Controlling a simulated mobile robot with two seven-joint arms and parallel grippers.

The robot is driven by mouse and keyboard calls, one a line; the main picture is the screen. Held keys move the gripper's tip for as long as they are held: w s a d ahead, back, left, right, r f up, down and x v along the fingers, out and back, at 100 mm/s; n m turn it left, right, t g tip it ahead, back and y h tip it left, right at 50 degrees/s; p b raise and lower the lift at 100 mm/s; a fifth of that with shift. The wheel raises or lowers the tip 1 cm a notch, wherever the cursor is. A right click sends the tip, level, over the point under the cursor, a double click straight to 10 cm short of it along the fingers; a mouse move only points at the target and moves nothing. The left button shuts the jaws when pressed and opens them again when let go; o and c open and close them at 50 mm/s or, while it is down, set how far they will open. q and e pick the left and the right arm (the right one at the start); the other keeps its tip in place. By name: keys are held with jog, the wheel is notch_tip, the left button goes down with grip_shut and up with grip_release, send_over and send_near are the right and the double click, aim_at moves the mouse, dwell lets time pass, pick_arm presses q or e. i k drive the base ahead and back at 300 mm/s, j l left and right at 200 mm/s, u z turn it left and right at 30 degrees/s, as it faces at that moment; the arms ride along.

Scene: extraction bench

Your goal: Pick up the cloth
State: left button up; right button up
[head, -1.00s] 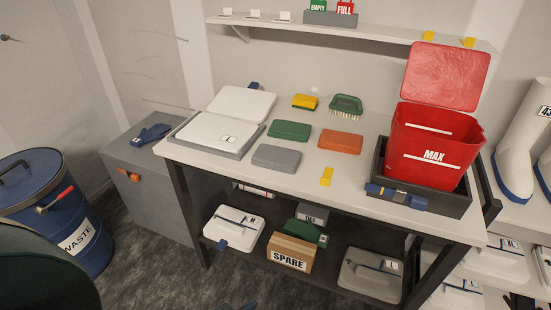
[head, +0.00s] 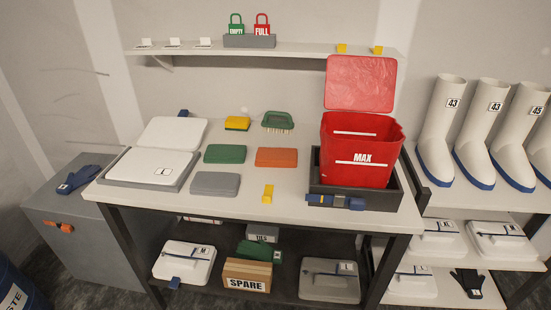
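Three flat, folded-looking rectangular pieces lie on the bench top (head: 290,206): a green one (head: 225,154), an orange one (head: 277,157) and a grey one (head: 215,183). They look like folded cloths or pads, and I cannot tell which is the cloth the task names. They lie flat and apart from each other, between the white lidded box (head: 150,165) on the left and the red bin (head: 356,160) on the right. Neither of my grippers is in view.
A yellow sponge (head: 237,123), a green brush (head: 278,120) and a small yellow piece (head: 268,193) share the bench. The red bin stands in a dark tray (head: 390,196) with its lid up. A shelf (head: 290,52) hangs above. Boots (head: 441,130) stand at right.

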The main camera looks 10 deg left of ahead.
aim_at(212, 184)
jog(key=j+z, duration=0.15)
jog(key=z, duration=0.25)
jog(key=j+z, duration=0.2)
jog(key=z, duration=0.15)
jog(key=j+z, duration=0.2)
jog(key=z, duration=0.2)
jog(key=j+z, duration=0.15)
jog(key=j, duration=0.2)
jog(key=k+j+z, duration=0.15)
jog(key=j, duration=0.2)
jog(key=k+j+z, duration=0.15)
jog(key=j, duration=0.2)
jog(key=i, duration=0.05)
